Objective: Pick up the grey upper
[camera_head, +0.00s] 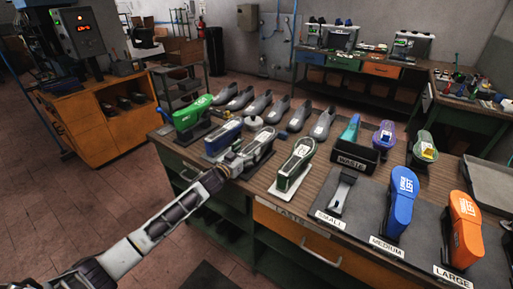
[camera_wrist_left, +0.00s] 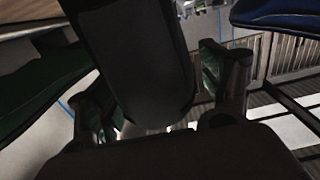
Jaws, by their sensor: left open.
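A grey upper (camera_head: 262,140) with a green edge lies on a dark stand near the bench's front edge, in the middle of the head view. My left gripper (camera_head: 236,160) is at its near end, low over the bench edge. In the left wrist view a dark grey rounded piece (camera_wrist_left: 132,60), apparently this upper, fills the space between the two fingers of my left gripper (camera_wrist_left: 160,95). The fingers stand apart on either side of it, open; I cannot tell whether they touch it. My right gripper is out of view.
A blue piece (camera_head: 222,137) stands close left and a white-and-green shoe (camera_head: 296,163) close right. Several grey shoes (camera_head: 277,108) line the bench behind.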

